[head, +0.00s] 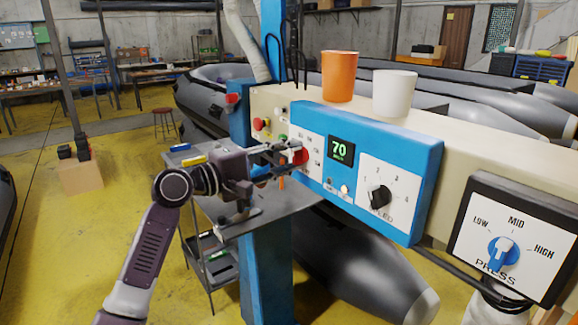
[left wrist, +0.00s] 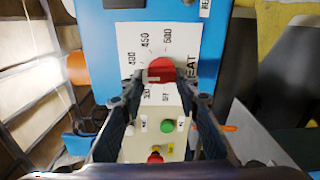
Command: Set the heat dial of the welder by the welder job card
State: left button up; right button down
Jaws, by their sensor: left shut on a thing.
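The welder's blue control panel (head: 415,165) is on the right of the head view. The red heat dial (head: 301,156) sits at the panel's left end; it also shows in the left wrist view (left wrist: 162,68) on a white plate (left wrist: 184,38) marked HEAT, with 450 and 500 readable. My left gripper (head: 291,153) is shut on the red dial, a finger on either side of it in the left wrist view (left wrist: 161,82). The dial's exact setting is too small to read surely. I cannot make out the job card. My right gripper is not in view.
An orange cup (head: 340,77) and a white cup (head: 394,93) stand on the welder's top. A display (head: 341,151) reads 70. A black speed dial (head: 379,196) and a blue press dial (head: 502,250) lie further right. A grey shelf (head: 290,203) is under my gripper.

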pick_arm(q)
jog(key=shift+s+d+m+b, duration=0.15)
jog(key=shift+m+b, duration=1.65)
jog(key=shift+m, duration=1.35)
jog(key=shift+s+d+m+b, duration=0.1)
jog(key=shift+m+b, duration=1.7)
jog(key=shift+m, duration=1.35)
jog(key=shift+r, duration=0.1)
jog(key=o, duration=1.2)
jog(key=shift+a, duration=0.1)
jog(key=shift+c, duration=0.2)
